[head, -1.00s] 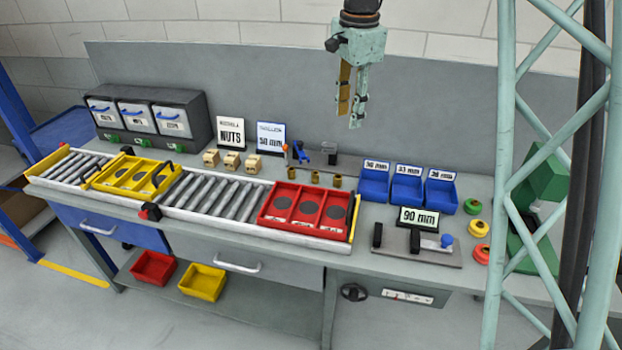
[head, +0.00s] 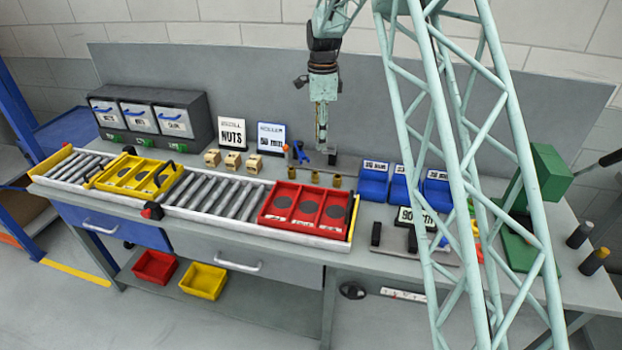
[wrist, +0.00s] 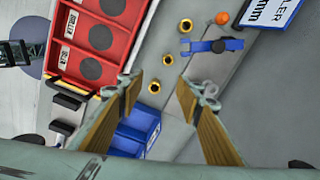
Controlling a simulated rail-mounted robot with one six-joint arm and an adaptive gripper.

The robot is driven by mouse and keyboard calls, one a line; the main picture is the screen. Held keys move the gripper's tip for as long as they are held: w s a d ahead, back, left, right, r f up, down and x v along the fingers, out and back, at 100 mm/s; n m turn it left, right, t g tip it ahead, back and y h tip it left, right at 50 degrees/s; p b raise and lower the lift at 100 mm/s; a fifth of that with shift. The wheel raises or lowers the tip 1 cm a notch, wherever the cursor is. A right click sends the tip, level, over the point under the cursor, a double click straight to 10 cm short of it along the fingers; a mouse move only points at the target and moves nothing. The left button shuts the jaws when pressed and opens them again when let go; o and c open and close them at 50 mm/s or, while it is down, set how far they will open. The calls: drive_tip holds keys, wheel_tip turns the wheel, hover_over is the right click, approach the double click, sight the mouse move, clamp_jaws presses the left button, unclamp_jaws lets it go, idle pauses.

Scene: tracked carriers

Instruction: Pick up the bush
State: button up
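Three small brass bushes stand in a row on the bench, the left one (head: 292,173), the middle one (head: 315,177) and the right one (head: 337,181). In the wrist view they show as gold rings, one at the top (wrist: 186,25), one in the middle (wrist: 167,60) and one lowest (wrist: 154,87). My gripper (head: 321,146) points down above the row in the head view. Its two fingers (wrist: 158,96) are apart and empty in the wrist view. The lowest ring appears between the fingertips, with the gripper still above the bench.
A red tray (head: 268,221) on the roller conveyor lies beside the bushes. Blue bins (head: 373,188) stand to the right. A blue tool (wrist: 212,45) and an orange ball (wrist: 222,18) lie nearby. A sign (head: 271,131) stands behind. My lattice column hides part of the right side.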

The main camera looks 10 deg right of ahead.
drive_tip(key=m, duration=0.1)
hover_over(315, 173)
wheel_tip(315, 173, down, 4)
drive_tip(key=shift+f, duration=0.15)
drive_tip(key=shift+f, duration=4.3)
drive_tip(key=shift+w+d+f+b, duration=0.1)
drive_tip(key=shift+f+b, duration=0.35)
drive_tip(key=shift+f, duration=2.1)
drive_tip(key=shift+c, duration=0.5)
drive_tip(key=c, duration=0.9)
